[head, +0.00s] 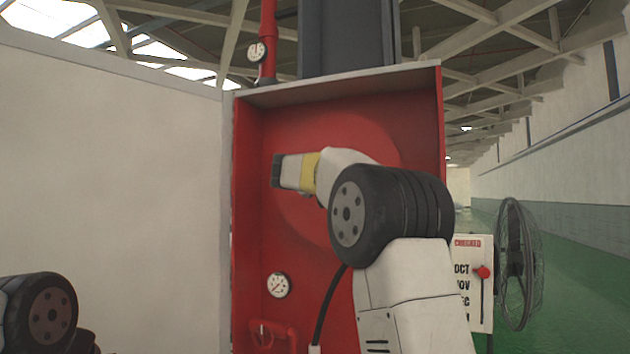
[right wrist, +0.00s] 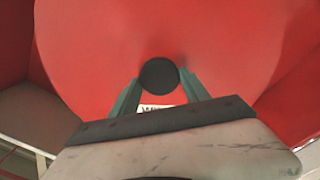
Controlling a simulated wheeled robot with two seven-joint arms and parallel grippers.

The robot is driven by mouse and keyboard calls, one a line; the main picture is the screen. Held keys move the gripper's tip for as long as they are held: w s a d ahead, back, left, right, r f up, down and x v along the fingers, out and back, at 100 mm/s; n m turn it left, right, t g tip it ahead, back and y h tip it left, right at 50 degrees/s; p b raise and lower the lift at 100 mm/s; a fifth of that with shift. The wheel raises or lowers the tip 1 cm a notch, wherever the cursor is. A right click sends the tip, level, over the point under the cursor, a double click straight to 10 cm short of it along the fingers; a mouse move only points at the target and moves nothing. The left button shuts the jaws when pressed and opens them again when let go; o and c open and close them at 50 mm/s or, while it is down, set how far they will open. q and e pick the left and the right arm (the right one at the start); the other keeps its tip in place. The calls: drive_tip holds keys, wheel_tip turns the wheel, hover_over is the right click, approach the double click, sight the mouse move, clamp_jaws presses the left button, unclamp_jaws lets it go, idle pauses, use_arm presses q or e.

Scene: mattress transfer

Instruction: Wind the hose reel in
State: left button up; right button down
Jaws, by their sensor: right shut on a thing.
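The hose reel is a large red disc (head: 375,135) inside an open red cabinet (head: 340,92). My right arm covers much of it in the head view. In the right wrist view the red disc (right wrist: 230,50) fills most of the picture. A round black knob (right wrist: 159,75) stands out from its face. My right gripper (right wrist: 159,80) is shut on the knob, one green finger on each side. In the head view its dark end (head: 277,170) is at the left part of the disc. A black hose (head: 327,305) hangs below the reel. My left gripper is not in view.
A pressure gauge (head: 278,285) and a red valve handle (head: 272,335) sit low in the cabinet. A pale wall (head: 110,180) stands close on the left. A wire-cage fan (head: 518,262) and a checked sign (head: 470,270) are on the right.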

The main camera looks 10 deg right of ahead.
drive_tip(key=shift+f+m, duration=0.1)
drive_tip(key=shift+m, duration=0.2)
idle(0.4)
drive_tip(key=c, duration=0.5)
unclamp_jaws()
drive_tip(key=v, duration=0.7)
drive_tip(key=shift+s+a, duration=0.25)
drive_tip(key=shift+s, duration=0.1)
